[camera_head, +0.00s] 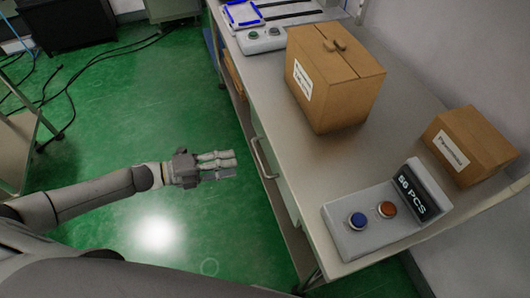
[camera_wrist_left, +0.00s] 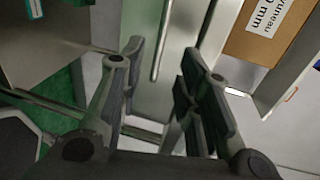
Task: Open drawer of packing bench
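The packing bench (camera_head: 395,115) runs along the right of the head view. Its pale drawer front (camera_head: 285,188) sits under the tabletop edge and looks flush with the bench, with a metal bar handle (camera_head: 262,160). In the left wrist view, the handle (camera_wrist_left: 166,42) is a bar running up the picture, beyond my fingers and in line with the gap between them. My left gripper (camera_head: 232,165) is just left of the handle, apart from it. In the left wrist view, its fingers (camera_wrist_left: 160,75) are spread with nothing between them. My right gripper is out of view.
Green floor (camera_head: 130,110) is open left of the bench. A cart (camera_head: 20,140) and cables lie farther left.

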